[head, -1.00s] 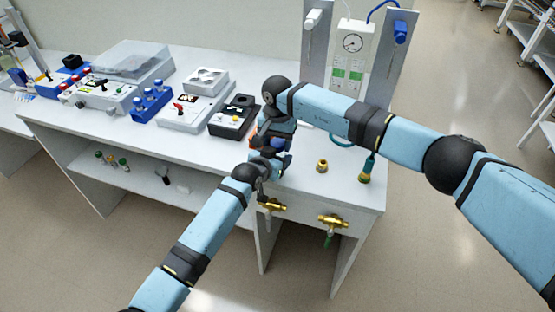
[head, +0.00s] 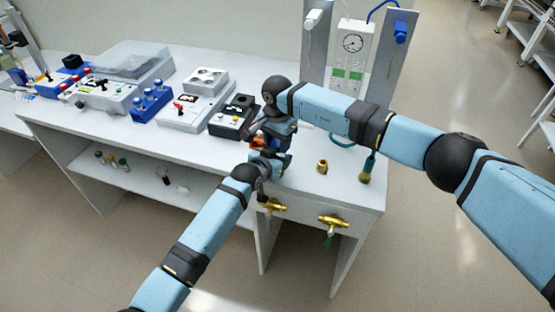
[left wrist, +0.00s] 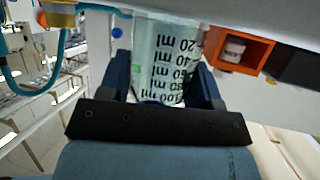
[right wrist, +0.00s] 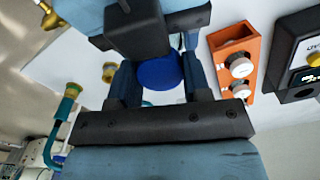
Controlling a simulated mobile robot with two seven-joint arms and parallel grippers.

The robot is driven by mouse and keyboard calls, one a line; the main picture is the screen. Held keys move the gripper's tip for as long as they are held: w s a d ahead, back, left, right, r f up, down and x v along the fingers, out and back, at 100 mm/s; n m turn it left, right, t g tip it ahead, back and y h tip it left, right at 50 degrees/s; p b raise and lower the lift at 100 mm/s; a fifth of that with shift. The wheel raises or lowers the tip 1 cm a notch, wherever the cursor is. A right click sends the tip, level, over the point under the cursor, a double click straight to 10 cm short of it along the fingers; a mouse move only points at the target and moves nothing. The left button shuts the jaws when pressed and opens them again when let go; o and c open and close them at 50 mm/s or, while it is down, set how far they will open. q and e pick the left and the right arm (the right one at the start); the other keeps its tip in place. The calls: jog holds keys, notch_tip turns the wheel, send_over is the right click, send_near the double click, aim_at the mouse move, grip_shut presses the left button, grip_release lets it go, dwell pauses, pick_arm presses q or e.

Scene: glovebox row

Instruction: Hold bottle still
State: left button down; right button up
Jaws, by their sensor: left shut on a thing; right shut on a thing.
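A clear bottle (left wrist: 165,55) with black millilitre markings stands between the fingers of my left gripper (left wrist: 163,78) in the left wrist view. That gripper is shut on the bottle's body. A round blue cap (right wrist: 160,73) lies between the fingers of my right gripper (right wrist: 161,82) in the right wrist view, and the gripper is shut on it. In the head view my left gripper (head: 266,160) is low at the bench's front and my right gripper (head: 274,130) is just above it. The arms hide most of the bottle there.
An orange holder (right wrist: 235,55) with white-capped vials stands close beside the grippers. A black box (head: 233,117) is left of them. Brass fittings (head: 321,166) stand on the bench to the right, and brass valves (head: 333,221) project from its front. Bench space lies between.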

jog(key=o, duration=1)
jog(key=shift+r, duration=2.3)
jog(key=shift+c, duration=0.2)
jog(key=shift+r, duration=0.1)
jog(key=shift+c, duration=1.1)
notch_tip(320, 180, up, 2)
jog(key=shift+w+r+n, duration=0.1)
jog(key=shift+n, duration=1)
jog(key=shift+r+n, duration=0.55)
jog(key=shift+n, duration=0.05)
